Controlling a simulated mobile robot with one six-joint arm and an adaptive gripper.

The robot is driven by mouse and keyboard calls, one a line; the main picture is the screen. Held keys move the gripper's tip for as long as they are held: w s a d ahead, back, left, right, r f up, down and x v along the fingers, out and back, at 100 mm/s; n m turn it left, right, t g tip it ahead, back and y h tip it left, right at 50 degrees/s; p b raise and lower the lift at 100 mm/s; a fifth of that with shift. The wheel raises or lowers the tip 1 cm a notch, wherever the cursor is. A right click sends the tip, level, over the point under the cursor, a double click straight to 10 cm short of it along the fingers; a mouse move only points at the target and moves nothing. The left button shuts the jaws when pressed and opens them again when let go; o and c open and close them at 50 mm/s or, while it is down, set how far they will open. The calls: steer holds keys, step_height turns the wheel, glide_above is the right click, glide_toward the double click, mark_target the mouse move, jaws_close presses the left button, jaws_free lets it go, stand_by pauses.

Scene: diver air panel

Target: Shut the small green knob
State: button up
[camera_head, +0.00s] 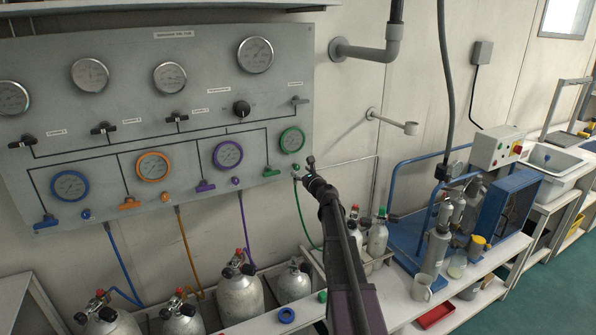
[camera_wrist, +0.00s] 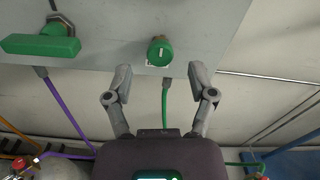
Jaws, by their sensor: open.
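The small green knob (camera_wrist: 160,51) is on the panel's lower right, with a white mark on its face, in the wrist view. In the head view the small knob (camera_head: 295,167) shows just above my gripper (camera_head: 305,170). In the wrist view my gripper (camera_wrist: 160,88) is open and empty, its two fingers spread below and to either side of the knob. The fingers appear apart from the knob. A larger green lever handle (camera_wrist: 40,45) is to its left in the wrist view; it also shows in the head view (camera_head: 271,171).
The grey panel (camera_head: 120,60) carries gauges and blue, orange and purple handles left of the green ones. A green hose (camera_wrist: 165,97) hangs below the small knob, between my fingers. Cylinders (camera_head: 240,290) stand below the panel. A blue cart (camera_head: 415,225) stands to the right.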

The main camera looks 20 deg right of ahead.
steer(key=s, duration=0.8)
steer(key=shift+s+d, duration=0.15)
steer(key=shift+s, duration=0.25)
steer(key=s+a+f+n+g+y, duration=0.2)
steer(key=s+a+f+n+g, duration=0.15)
steer(key=a+n, duration=0.35)
steer(key=s+a+f+n+g+y, duration=0.2)
steer(key=s+a+f+n+g, duration=0.15)
steer(key=a+n, duration=0.4)
steer(key=s+a+f+n+g+y, duration=0.25)
steer(key=a+f+n, duration=0.2)
steer(key=a, duration=0.55)
steer(key=s+a+f+n+g+h, duration=0.2)
steer(key=s+f+n+g+h, duration=0.1)
steer(key=s+n, duration=0.4)
steer(key=s+a+f+n+g+h, duration=0.2)
steer(key=s+f+n+g+h, duration=0.2)
steer(key=s+n, duration=0.3)
steer(key=s+g, duration=0.1)
steer(key=s, duration=0.4)
steer(key=shift+s+a, duration=0.25)
steer(key=shift+s, duration=0.15)
steer(key=shift+g, duration=0.25)
